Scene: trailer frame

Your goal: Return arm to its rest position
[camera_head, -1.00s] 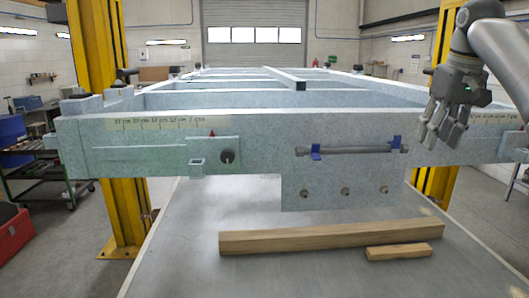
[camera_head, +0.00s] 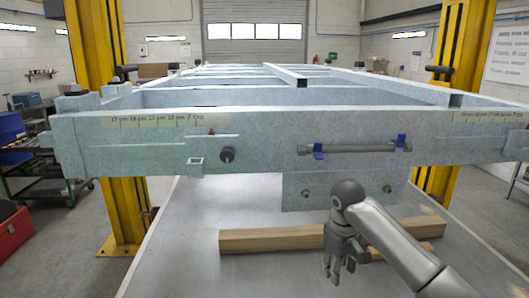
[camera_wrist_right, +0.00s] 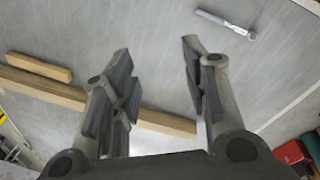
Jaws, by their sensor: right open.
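My right gripper (camera_head: 335,270) hangs low over the grey table in the head view, in front of the trailer frame (camera_head: 262,125). Its fingers point down. In the right wrist view the two fingers (camera_wrist_right: 157,52) stand wide apart with nothing between them. My right arm comes in from the lower right and covers part of the wood and of the frame's lower plate. My left gripper is not in view.
A long wooden beam (camera_head: 270,239) lies on the table behind the gripper, with a shorter wooden block (camera_wrist_right: 38,68) beside it. A silver ratchet-like tool (camera_wrist_right: 226,24) lies on the table. A rod (camera_head: 360,149) in blue clips is on the frame's front.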

